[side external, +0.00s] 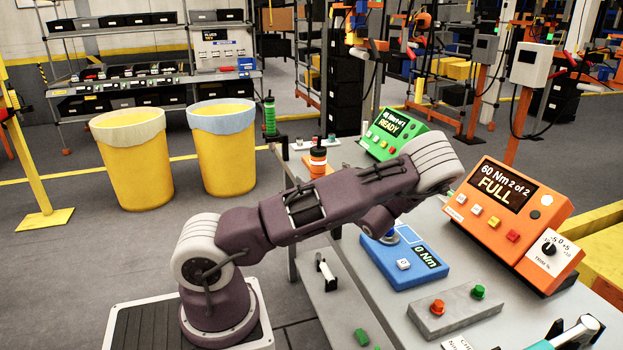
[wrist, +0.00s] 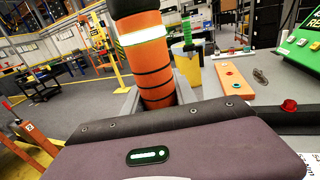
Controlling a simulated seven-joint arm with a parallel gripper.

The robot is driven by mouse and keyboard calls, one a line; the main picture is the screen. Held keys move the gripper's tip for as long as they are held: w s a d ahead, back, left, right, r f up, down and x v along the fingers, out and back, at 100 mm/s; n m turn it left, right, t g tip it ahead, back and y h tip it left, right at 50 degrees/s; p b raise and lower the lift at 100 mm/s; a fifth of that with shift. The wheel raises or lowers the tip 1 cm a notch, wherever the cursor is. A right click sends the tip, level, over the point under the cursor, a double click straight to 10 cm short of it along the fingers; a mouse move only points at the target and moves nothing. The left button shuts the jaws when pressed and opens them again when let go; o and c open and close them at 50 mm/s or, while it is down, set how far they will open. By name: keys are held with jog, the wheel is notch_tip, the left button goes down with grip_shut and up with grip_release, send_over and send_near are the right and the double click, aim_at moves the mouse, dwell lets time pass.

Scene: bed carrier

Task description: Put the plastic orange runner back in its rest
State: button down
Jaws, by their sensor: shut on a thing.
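The orange runner (wrist: 150,65) is a thick orange cylinder with black bands and one white band. In the wrist view it rises, slightly tilted, just beyond the purple hand of my gripper (wrist: 160,108). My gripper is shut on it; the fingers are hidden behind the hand. In the side view, the runner (side external: 318,161) shows its black top and orange body above my forearm, which hides its lower part and my gripper. A flat orange plate (wrist: 236,82) with small round spots, perhaps the rest, lies on the bench to its right in the wrist view.
A green runner (side external: 270,117) stands at the bench's far end. The bench holds a green READY box (side external: 393,134), an orange box reading FULL (side external: 505,205), a blue 0 Nm box (side external: 405,262) and a grey button box (side external: 455,308). Yellow bins (side external: 222,155) stand beyond.

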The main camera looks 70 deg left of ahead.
jog(key=shift+f, duration=1.7)
jog(key=c, duration=0.9)
grip_release()
jog(key=shift+f, duration=0.1)
jog(key=v, duration=0.7)
